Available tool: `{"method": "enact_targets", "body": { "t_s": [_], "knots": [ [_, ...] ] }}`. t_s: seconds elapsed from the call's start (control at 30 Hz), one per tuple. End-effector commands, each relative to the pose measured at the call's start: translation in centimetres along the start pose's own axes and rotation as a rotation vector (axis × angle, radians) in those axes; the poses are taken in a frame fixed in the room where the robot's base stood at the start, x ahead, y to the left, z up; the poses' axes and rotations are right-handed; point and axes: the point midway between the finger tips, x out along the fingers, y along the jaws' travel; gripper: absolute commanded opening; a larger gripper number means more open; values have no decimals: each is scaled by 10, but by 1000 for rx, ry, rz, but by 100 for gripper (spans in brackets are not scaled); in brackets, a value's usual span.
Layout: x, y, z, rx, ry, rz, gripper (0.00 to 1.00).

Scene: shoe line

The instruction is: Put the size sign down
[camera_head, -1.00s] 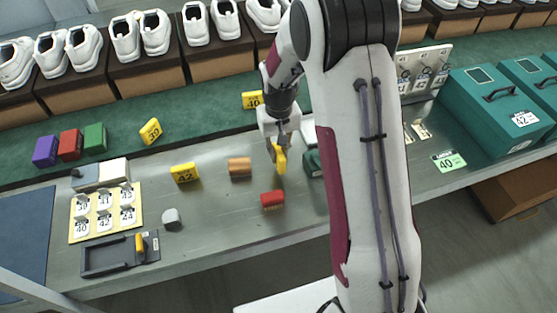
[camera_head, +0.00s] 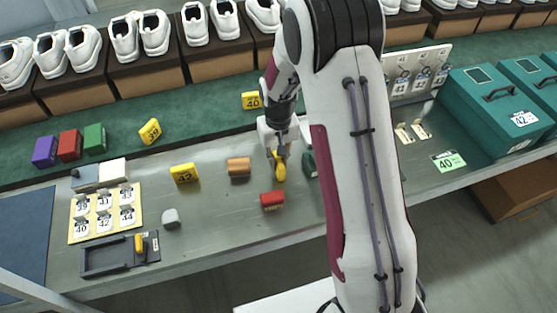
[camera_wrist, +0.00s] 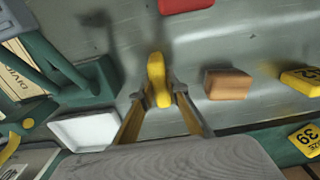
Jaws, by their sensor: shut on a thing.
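My gripper (camera_head: 279,152) is shut on a yellow size sign (camera_head: 280,172), low over or on the grey bench; I cannot tell if the sign touches it. In the wrist view the sign (camera_wrist: 158,80) is pinched between the two fingertips (camera_wrist: 158,98), its number not readable. Other yellow size signs are a 42 (camera_head: 184,173), a 39 (camera_head: 150,131) and a 40 (camera_head: 251,100); the 39 is tilted.
A brown block (camera_head: 238,167) and a red block (camera_head: 272,200) stand close to my gripper. A dark green object (camera_head: 309,163) is just right of it. A white tray (camera_wrist: 88,130) shows in the wrist view. Teal boxes (camera_head: 490,100) stand at right. Bench space at front centre is clear.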

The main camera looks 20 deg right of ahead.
Motion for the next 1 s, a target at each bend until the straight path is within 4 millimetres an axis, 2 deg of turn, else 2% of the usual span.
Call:
{"method": "enact_targets", "body": {
  "t_s": [0.17,0.2,0.27,0.73,1.0],
  "knots": [
    [3,0,0,0,0,0,0],
    [3,0,0,0,0,0,20],
    [3,0,0,0,0,0,32],
    [0,0,0,0,1,0,32],
    [-19,0,-1,0,2,0,32]
  ]
}}
